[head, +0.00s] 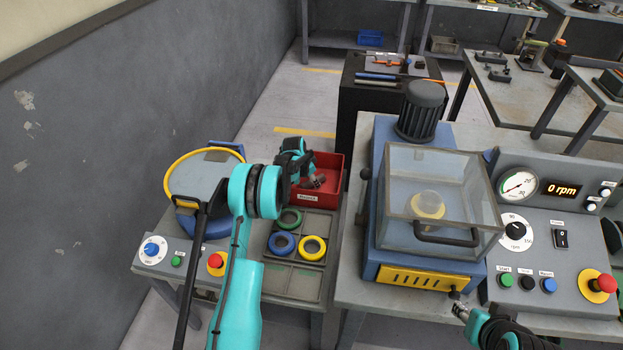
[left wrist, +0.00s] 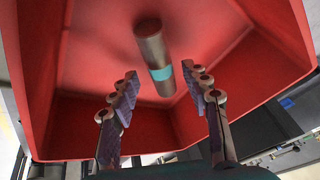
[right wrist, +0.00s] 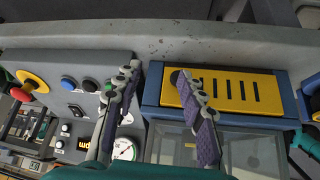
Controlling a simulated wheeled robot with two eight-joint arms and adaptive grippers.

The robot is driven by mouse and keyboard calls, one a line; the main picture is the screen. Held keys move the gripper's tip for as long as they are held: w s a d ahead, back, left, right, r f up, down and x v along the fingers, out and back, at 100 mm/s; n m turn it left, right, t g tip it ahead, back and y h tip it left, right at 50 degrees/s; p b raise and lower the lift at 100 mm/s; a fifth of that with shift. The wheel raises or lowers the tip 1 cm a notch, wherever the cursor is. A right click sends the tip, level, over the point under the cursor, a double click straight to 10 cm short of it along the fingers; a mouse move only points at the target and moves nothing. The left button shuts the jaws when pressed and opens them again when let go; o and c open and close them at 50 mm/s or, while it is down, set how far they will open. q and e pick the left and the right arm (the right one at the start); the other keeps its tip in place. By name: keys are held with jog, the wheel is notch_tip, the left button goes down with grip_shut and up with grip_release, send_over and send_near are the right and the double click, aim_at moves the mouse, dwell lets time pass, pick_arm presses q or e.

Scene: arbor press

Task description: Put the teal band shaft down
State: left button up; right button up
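The teal band shaft (left wrist: 150,48) is a grey-brown cylinder with a teal ring, inside the red bin (left wrist: 75,60) in the left wrist view. My left gripper (left wrist: 166,88) is open at the bin, its fingers apart and clear of the shaft. In the head view my left gripper (head: 317,182) is over the red bin (head: 318,199), and the shaft cannot be made out. Whether the shaft rests fully on the bin floor is hard to tell. My right gripper (right wrist: 158,78) is open and empty in front of the machine with the clear cover.
A grey tray (head: 292,282) with green, blue and yellow rings (head: 312,248) sits in front of the bin. The blue machine (head: 378,245) and control panel (head: 550,255) stand right. A round machine with a yellow rim (head: 203,175) is left, near the wall.

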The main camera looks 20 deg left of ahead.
pick_arm(q)
jog(key=shift+r, duration=0.1)
jog(key=shift+r+p, duration=0.4)
jog(key=d+p+v, duration=0.1)
jog(key=p+v, duration=0.3)
jog(key=v, duration=0.8)
jog(key=s+d+r+n, duration=0.1)
jog(key=s+d+r, duration=0.55)
jog(key=r, duration=0.25)
jog(key=s+d+r+n, duration=0.2)
jog(key=s+d+r, duration=0.3)
jog(key=s+r, duration=0.35)
jog(key=s+d+n+t, duration=0.1)
jog(key=s+d, duration=0.3)
jog(key=s, duration=0.7)
jog(key=s+d+n+t, duration=0.1)
jog(key=s+d+n, duration=0.1)
jog(key=s, duration=0.9)
jog(key=shift+s+d+f+y, duration=0.15)
jog(key=shift+d+f+y, duration=0.25)
jog(key=shift+d, duration=0.45)
